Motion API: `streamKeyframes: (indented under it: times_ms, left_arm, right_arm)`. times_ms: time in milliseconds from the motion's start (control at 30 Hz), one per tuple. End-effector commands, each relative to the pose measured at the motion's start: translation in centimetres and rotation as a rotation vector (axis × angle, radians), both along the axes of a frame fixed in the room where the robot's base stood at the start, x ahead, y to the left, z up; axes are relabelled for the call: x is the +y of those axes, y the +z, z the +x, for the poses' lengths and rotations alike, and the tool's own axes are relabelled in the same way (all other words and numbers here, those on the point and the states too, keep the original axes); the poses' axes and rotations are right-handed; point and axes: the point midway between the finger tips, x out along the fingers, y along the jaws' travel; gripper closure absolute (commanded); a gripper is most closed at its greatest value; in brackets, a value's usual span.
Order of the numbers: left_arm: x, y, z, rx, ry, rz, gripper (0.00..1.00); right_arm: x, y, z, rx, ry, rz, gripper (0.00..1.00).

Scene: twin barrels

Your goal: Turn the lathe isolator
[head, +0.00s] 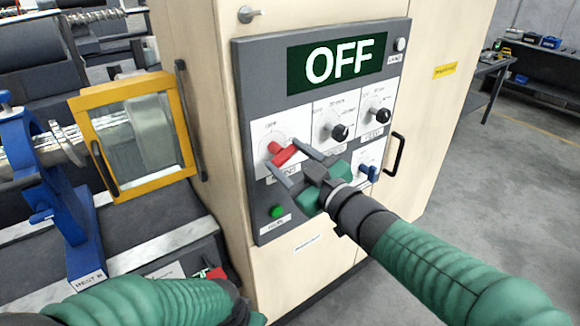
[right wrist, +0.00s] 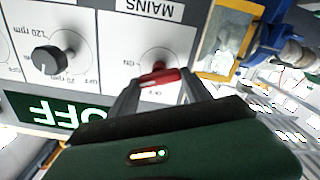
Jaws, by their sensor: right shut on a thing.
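The lathe isolator is a red rotary knob (head: 283,153) on a white plate at the left of the grey control panel (head: 247,130). The large green display (head: 338,60) above it reads OFF. In the right wrist view the red knob (right wrist: 160,77) sits under an upside-down MAINS label, and its bar lies slightly tilted. My right gripper (head: 287,157) reaches the panel and is shut on the red knob, with one finger on each side. The fingers hide part of the knob's markings.
Two black knobs (head: 339,132) (head: 379,115) are right of the isolator. A green button (head: 277,212) is lower left. The lathe with a yellow-framed guard (head: 118,90) stands at the left.

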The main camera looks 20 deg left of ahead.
Motion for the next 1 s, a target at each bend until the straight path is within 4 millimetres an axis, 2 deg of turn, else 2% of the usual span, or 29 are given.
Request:
streamKeyframes:
  times_ms: [33, 100, 1000]
  left_arm:
    - [0.0, -0.9, 0.0, 0.000, 0.000, 0.000, 1.00]
    - [0.0, -1.5, 0.0, 0.000, 0.000, 0.000, 1.00]
    - [0.0, -8.1, 0.0, 0.000, 0.000, 0.000, 1.00]
  right_arm:
    - [0.0, -0.6, 0.0, -0.032, -0.002, -0.028, 0.84]
    - [0.0, -0.7, 0.0, -0.085, -0.003, -0.072, 0.84]
    - [0.0, -0.9, -0.1, -0.739, -0.004, -0.584, 0.84]
